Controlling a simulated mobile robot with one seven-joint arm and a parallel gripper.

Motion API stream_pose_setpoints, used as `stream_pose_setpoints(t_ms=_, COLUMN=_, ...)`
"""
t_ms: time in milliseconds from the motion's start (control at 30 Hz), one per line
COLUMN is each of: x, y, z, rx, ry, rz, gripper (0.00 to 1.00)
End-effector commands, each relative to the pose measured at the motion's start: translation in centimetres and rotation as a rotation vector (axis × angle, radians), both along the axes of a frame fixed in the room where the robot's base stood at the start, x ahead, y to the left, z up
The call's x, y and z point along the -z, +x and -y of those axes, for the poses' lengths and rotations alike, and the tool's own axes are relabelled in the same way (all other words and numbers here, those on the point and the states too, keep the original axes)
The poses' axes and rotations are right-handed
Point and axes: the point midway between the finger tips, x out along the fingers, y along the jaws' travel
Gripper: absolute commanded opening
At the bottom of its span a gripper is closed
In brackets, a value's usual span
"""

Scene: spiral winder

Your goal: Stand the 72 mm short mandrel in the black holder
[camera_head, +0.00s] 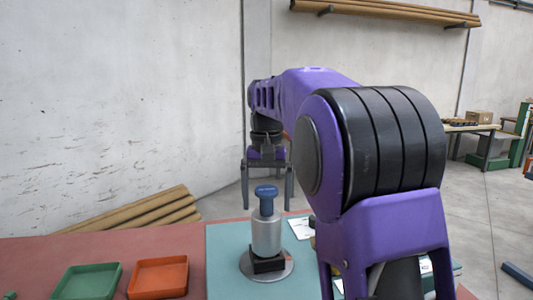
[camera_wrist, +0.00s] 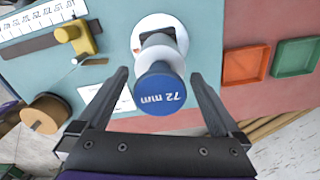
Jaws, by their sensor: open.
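The short mandrel (camera_head: 266,236) is a silver cylinder with a blue cap. It stands upright at the black holder (camera_head: 267,265), which sits on a round pale base disc on the teal mat. How deep it sits in the holder is hidden. In the wrist view the blue cap of the mandrel (camera_wrist: 159,91) reads "72 mm". My gripper (camera_head: 267,206) is open and empty, pointing down, with its fingertips around the height of the cap in the head view. In the wrist view my gripper (camera_wrist: 160,73) has one finger on each side of the cap, with gaps.
A green tray (camera_head: 88,282) and an orange tray (camera_head: 159,277) lie left of the teal mat (camera_head: 222,245). The wrist view also shows a ruler (camera_wrist: 35,18), a yellow-handled tool (camera_wrist: 78,36), a white card (camera_wrist: 103,98) and a wooden spool (camera_wrist: 45,112). My arm hides the mat's right side.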

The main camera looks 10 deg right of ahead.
Motion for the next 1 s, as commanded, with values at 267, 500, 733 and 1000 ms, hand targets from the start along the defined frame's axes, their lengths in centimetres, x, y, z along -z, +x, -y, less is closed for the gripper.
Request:
stream_pose_setpoints(t_ms=267, x=-7.5, y=0.1, z=0.0, rx=0.001, ry=0.000, rz=0.003, gripper=1.00)
stream_pose_setpoints(t_ms=500, x=-11.8, y=0.0, z=0.0, rx=0.001, ry=0.000, rz=0.002, gripper=1.00)
stream_pose_setpoints(t_ms=733, x=-13.0, y=0.0, z=0.0, rx=0.000, ry=0.000, rz=0.000, gripper=1.00)
stream_pose_setpoints(t_ms=1000, x=-13.0, y=0.0, z=0.0, rx=0.000, ry=0.000, rz=0.000, gripper=1.00)
